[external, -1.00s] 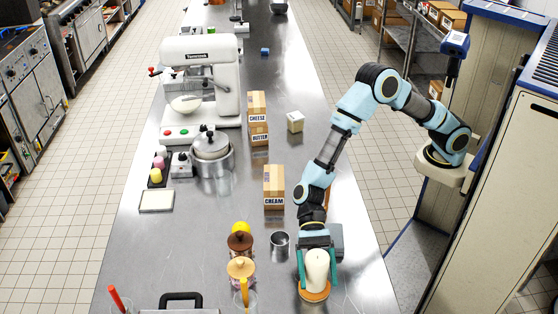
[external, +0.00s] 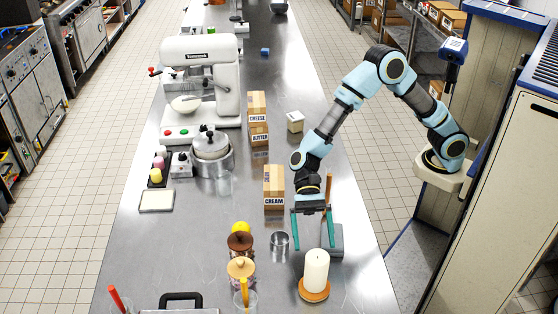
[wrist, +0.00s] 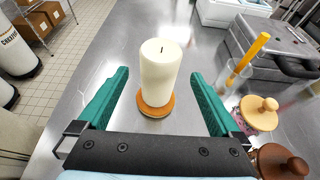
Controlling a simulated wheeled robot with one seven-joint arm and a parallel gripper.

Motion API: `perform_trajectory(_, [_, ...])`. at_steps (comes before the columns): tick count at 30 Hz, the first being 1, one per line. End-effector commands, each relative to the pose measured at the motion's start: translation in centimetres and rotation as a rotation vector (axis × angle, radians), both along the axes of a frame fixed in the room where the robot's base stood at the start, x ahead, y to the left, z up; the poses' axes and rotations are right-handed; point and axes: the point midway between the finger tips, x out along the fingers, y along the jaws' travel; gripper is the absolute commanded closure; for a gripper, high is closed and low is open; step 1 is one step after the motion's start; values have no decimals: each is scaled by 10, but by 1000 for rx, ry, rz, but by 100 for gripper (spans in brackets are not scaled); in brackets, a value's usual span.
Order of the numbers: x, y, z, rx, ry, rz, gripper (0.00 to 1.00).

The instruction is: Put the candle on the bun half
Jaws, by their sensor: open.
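A white pillar candle (external: 316,269) stands upright on an orange-brown round base, the bun half (external: 314,292), near the front of the steel table. In the wrist view the candle (wrist: 159,77) rests on the bun half (wrist: 156,106), whose rim shows around its foot. My gripper (external: 314,247) is open and empty, above the table and behind the candle in the external view. In the wrist view its green fingers (wrist: 158,100) are wide apart, one on each side of the candle in the picture, not touching it.
A metal cup (external: 279,244) and lidded jars (external: 240,268) stand left of the candle. A grey block (external: 336,240) with an upright brown handle stands behind it. The cream box (external: 274,187) is farther back. The table right of the candle is clear.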

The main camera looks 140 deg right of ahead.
Motion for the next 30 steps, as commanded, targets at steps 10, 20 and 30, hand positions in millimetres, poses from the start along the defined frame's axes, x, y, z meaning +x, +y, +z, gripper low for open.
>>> perform_trajectory(10, [-40,23,-6,-164,17,141,0])
perform_trajectory(20, [-224,100,-59,-1067,-149,1118,0])
perform_trajectory(30, [-306,94,-59,-1491,-513,1831,0])
